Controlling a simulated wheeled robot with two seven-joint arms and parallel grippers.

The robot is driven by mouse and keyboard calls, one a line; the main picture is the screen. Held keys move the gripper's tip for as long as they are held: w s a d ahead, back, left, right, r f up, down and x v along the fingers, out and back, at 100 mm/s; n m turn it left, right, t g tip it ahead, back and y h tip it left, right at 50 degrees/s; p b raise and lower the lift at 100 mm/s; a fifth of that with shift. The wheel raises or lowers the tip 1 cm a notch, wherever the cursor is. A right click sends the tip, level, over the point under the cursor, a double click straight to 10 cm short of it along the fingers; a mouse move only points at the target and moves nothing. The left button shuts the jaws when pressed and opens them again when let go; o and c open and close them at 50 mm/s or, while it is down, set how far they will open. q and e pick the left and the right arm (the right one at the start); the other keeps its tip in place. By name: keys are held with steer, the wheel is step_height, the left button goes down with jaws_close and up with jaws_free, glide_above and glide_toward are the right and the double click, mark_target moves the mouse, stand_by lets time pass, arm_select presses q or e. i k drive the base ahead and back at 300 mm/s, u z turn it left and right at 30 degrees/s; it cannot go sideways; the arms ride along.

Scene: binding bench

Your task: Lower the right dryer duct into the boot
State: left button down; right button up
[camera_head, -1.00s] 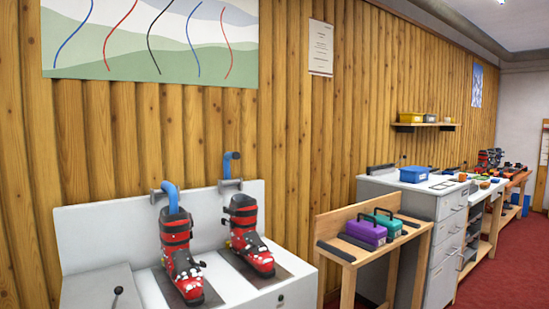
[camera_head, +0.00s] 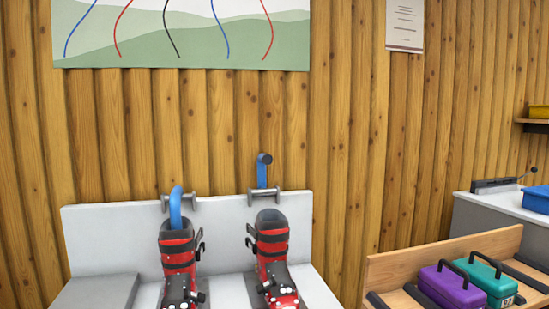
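Two red and black ski boots stand side by side on the white dryer (camera_head: 92,235). The right boot (camera_head: 272,250) has the right blue duct (camera_head: 262,177) behind and above it. That duct stands upright from its grey bracket (camera_head: 265,197), its dark end above the boot and outside the cuff. The left boot (camera_head: 178,255) has the left blue duct (camera_head: 176,205) bent over and down into its top. The lower parts of both boots are cut off by the frame. Neither of my grippers shows.
A wooden bench (camera_head: 400,262) to the right holds a purple box (camera_head: 450,288) and a teal box (camera_head: 492,280). A white cabinet (camera_head: 480,222) with a blue bin (camera_head: 537,198) stands beyond it. The wooden wall (camera_head: 215,130) rises directly behind the dryer.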

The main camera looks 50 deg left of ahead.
mark_target(263, 160)
steer(key=u, duration=0.8)
steer(key=i, duration=1)
steer(key=u, duration=1.1)
steer(key=i, duration=0.15)
steer(key=u, duration=0.25)
